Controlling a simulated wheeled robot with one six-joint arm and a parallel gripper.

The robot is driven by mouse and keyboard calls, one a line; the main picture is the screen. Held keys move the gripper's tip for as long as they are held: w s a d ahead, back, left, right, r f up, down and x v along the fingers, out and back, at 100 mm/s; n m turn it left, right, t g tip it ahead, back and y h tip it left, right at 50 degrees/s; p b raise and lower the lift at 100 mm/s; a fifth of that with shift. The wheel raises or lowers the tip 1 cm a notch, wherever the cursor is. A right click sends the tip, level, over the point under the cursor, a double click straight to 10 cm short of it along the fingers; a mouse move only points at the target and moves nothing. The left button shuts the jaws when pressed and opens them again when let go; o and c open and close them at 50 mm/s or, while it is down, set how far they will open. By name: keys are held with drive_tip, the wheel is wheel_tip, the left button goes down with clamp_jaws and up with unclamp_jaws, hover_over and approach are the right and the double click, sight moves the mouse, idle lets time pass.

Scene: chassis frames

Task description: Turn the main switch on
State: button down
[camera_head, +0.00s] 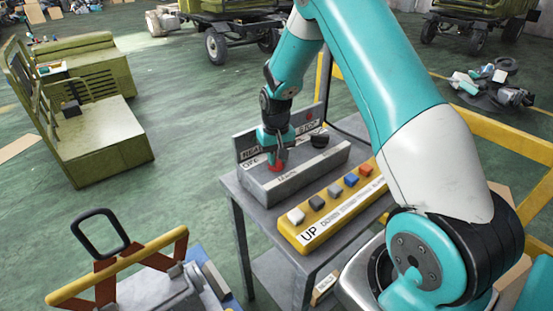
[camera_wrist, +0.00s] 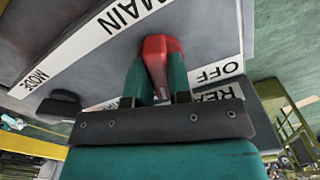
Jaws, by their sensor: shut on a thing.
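The main switch is a red handle (camera_head: 277,167) on top of the grey control box (camera_head: 318,172) at the middle of the head view. In the wrist view the red handle (camera_wrist: 158,48) stands between a white MAIN label (camera_wrist: 122,14) and an OFF label (camera_wrist: 217,71). My gripper (camera_head: 276,157) reaches down onto the handle from above. In the wrist view its two teal fingers (camera_wrist: 158,75) are closed on both sides of the red handle.
A black knob (camera_head: 319,138) sits farther right on the box. A yellow panel (camera_head: 318,234) with several coloured buttons lies in front. Both stand on a grey table (camera_head: 240,205).

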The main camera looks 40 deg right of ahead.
drive_tip(key=m+b, duration=0.1)
drive_tip(key=m, duration=0.4)
drive_tip(key=shift+w, duration=0.1)
drive_tip(key=shift+r, duration=0.1)
idle(0.6)
drive_tip(key=c, duration=1)
unclamp_jaws()
drive_tip(key=shift+c, duration=0.2)
wheel_tip(320, 180, up, 17)
drive_tip(key=b, duration=0.3)
drive_tip(key=shift+r, duration=0.15)
drive_tip(key=s+a+r+n+y, duration=0.1)
drive_tip(key=s+a+r+n, duration=0.1)
drive_tip(key=s+a+n, duration=0.85)
drive_tip(key=s+a+n+y, duration=0.1)
drive_tip(key=s+a+n, duration=0.1)
drive_tip(key=s+a, duration=0.4)
drive_tip(key=s+a+f+n+y, duration=0.1)
drive_tip(key=s+a+n+y, duration=0.1)
drive_tip(key=s+a, duration=0.5)
drive_tip(key=s+n, duration=0.1)
drive_tip(key=s, duration=0.3)
drive_tip(key=shift+s+a, duration=0.2)
drive_tip(key=shift+s, duration=0.2)
